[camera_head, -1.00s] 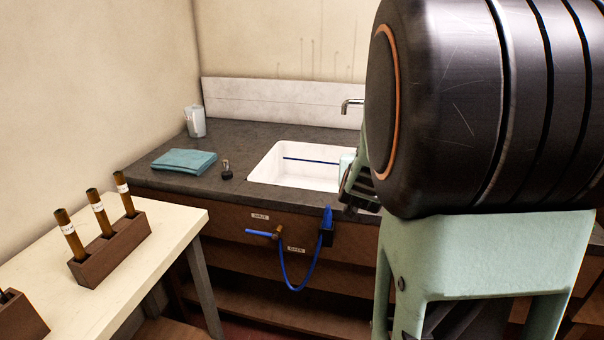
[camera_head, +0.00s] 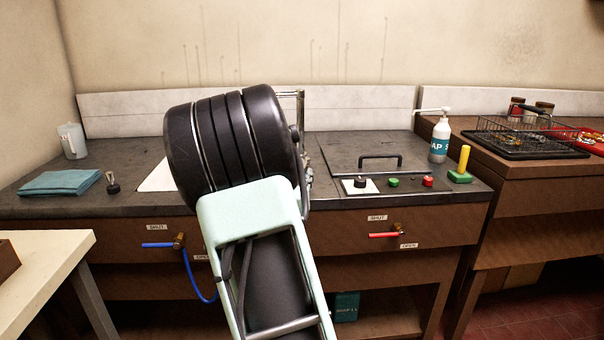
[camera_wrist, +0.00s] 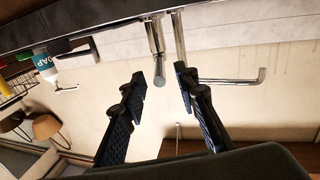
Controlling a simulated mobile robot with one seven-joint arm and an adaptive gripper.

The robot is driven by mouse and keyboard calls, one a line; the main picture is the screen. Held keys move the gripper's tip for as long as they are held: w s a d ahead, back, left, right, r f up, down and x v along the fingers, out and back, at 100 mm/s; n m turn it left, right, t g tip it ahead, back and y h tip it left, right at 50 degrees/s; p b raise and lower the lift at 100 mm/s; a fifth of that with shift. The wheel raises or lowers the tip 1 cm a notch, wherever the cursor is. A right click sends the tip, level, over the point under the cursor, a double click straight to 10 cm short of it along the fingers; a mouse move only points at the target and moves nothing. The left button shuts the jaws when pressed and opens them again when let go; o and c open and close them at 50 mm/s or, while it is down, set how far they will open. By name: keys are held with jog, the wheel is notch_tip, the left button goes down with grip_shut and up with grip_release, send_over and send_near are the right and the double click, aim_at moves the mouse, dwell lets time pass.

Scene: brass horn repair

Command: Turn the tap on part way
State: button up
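The chrome tap shows in the wrist view, where the picture is upside down. Its post (camera_wrist: 181,45) carries a thin spout (camera_wrist: 228,80) with a bent tip. A thicker chrome cylinder (camera_wrist: 155,45) stands beside the post, its end close to the gap between my fingertips; whether it is the handle I cannot tell. My gripper (camera_wrist: 161,80) is open and empty, one finger on each side of that cylinder's line, and I see no clear contact. In the head view the tap (camera_head: 301,105) is mostly behind my arm, and my fingers are hidden.
The counter holds a teal cloth (camera_head: 60,183), a jug (camera_head: 72,140), a soap bottle (camera_head: 440,140) and a panel with buttons (camera_head: 410,185). Blue (camera_head: 158,245) and red (camera_head: 383,235) valve handles stick out from the front. A wire basket (camera_head: 520,135) stands right. My arm hides most of the sink.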

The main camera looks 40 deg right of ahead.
aim_at(302, 168)
jog(key=shift+x, duration=2.1)
grip_shut()
